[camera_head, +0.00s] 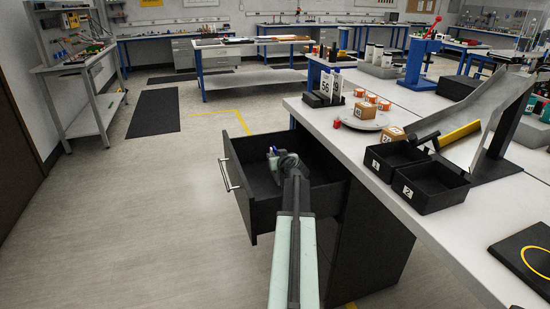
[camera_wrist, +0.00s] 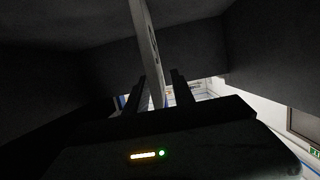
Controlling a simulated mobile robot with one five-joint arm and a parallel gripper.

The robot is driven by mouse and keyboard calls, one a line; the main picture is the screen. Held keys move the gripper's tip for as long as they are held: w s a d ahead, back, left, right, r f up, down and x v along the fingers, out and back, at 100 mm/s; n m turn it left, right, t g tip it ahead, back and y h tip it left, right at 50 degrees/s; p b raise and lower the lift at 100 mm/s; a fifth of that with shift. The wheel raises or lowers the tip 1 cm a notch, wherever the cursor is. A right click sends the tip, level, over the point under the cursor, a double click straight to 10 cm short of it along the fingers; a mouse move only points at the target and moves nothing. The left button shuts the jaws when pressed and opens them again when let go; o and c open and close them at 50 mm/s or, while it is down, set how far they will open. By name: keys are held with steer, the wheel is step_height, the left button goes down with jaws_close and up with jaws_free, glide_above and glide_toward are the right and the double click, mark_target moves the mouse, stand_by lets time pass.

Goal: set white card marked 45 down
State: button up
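My gripper (camera_head: 280,160) reaches down into an open black drawer (camera_head: 262,213) at the side of the white table. In the wrist view its two dark fingers (camera_wrist: 160,85) stand apart. A pale, thin card (camera_wrist: 149,45) shows edge-on between them, close to the left finger, with a gap to the right finger. Its face and number cannot be read. In the head view my arm and the drawer walls hide most of the card.
On the white table (camera_head: 480,215), a black rack (camera_head: 318,101) holds white cards, one marked 56. Orange and white pieces and a tan box (camera_head: 365,111) stand near it. Two numbered black bins (camera_head: 437,206) and a metal chute (camera_head: 492,105) are further right.

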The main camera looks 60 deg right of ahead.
steer(key=shift+r+p, duration=0.3)
steer(key=shift+r, duration=0.05)
steer(key=p+v, duration=0.2)
steer(key=v, duration=0.5)
steer(key=shift+s+a, duration=0.2)
stand_by(0.7)
